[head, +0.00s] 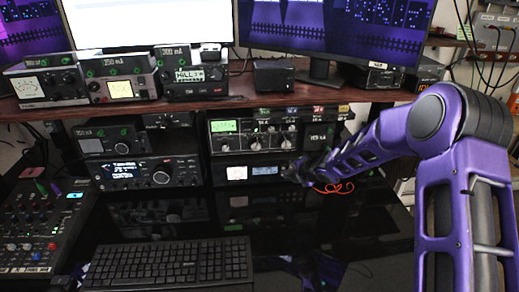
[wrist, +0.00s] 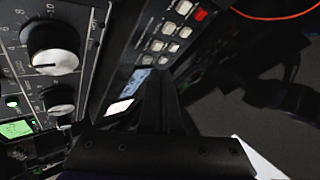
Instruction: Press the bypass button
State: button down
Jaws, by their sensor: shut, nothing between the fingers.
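My gripper (head: 305,175) is shut and empty, in front of the right part of the lower tuner unit in the head view. In the wrist view its fingers (wrist: 160,78) point toward that unit's front. The unit has a white meter (wrist: 120,107), a bluish display (wrist: 138,80) and several pale buttons (wrist: 170,42), with one red button (wrist: 201,14). I cannot read which button is bypass. In the head view the lower unit (head: 252,172) shows its lit windows, while the gripper covers the button area. Contact between fingertips and panel cannot be told.
Above is a unit with large knobs (wrist: 52,48) and a green display (head: 224,126). A red-orange cable (head: 335,187) lies right of the gripper. A keyboard (head: 170,264) and a mixer (head: 40,230) are on the black desk (head: 330,240). A wooden shelf (head: 235,98) overhangs the units.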

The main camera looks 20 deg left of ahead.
jog(key=shift+w, duration=0.15)
jog(key=shift+w+a+p, duration=0.2)
jog(key=shift+w+p, duration=0.1)
jog(key=shift+p, duration=0.15)
jog(key=shift+w, duration=0.1)
dwell(0.5)
jog(key=shift+s+d+b, duration=0.2)
jog(key=shift+s+b, duration=0.25)
jog(key=shift+s, duration=0.1)
jog(key=shift+s+d+f+b, duration=0.2)
jog(key=shift+s+b, duration=0.15)
jog(key=shift+b, duration=0.25)
jog(key=shift+s+d+r+b, duration=0.1)
jog(key=shift+s+d+b, duration=0.3)
jog(key=shift+s, duration=0.4)
jog(key=shift+s+d+r+b, duration=0.1)
jog(key=shift+s+d+b, duration=0.3)
jog(key=shift+s, duration=0.35)
jog(key=shift+s+d+b, duration=0.3)
jog(key=shift+s+b, duration=0.15)
jog(key=shift+s, duration=0.35)
